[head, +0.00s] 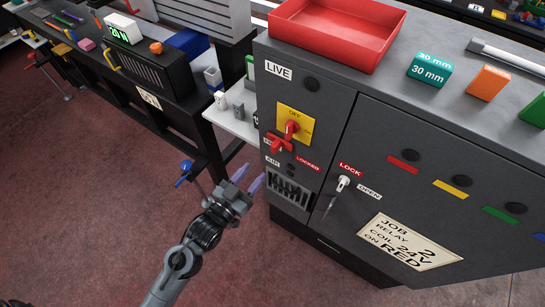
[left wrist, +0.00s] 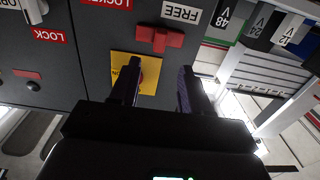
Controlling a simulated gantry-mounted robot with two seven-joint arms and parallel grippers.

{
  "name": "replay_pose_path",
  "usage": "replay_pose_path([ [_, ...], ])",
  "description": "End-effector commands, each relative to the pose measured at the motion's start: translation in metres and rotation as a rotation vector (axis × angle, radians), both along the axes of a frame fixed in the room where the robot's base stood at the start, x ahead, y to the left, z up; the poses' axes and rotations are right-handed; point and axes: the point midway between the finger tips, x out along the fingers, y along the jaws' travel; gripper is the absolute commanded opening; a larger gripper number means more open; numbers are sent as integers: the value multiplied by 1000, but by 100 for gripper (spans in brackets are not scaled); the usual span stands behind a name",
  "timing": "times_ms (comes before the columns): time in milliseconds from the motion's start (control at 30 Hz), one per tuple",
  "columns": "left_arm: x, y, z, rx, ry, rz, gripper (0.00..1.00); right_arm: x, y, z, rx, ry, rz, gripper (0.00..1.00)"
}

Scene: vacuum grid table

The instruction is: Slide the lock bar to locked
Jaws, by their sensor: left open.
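The red lock bar (head: 280,144) sits on the front of the grey cabinet, just below the yellow switch plate (head: 296,122) with its red rotary handle (head: 292,128). The bar is close to the FREE label and apart from the LOCKED label (head: 307,163). In the left wrist view, which is upside down, the lock bar (left wrist: 160,39) lies beside the FREE label (left wrist: 182,11). My left gripper (head: 247,178) is open and empty, below and left of the bar, not touching it. In the wrist view its fingers (left wrist: 158,88) partly cover the yellow plate (left wrist: 148,66). My right gripper is not in view.
A LOCK/OPEN key handle (head: 342,183) sticks out of the cabinet door right of the bar. A slotted vent (head: 288,190) is below. A red tray (head: 335,30) and coloured blocks stand on top. A white shelf (head: 235,115) with small blocks is at the left.

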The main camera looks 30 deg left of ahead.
Motion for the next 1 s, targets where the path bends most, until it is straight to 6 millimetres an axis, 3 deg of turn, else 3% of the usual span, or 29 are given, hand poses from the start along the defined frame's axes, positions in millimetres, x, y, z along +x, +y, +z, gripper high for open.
replay_pose_path([
  [167, 13, -2, -2, 0, -3, 0, 47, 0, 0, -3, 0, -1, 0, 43],
  [700, 91, -13, -2, 0, -2, 0, 47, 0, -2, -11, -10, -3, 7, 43],
  [1000, 106, -15, -2, 0, -1, 0, 47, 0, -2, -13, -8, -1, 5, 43],
])
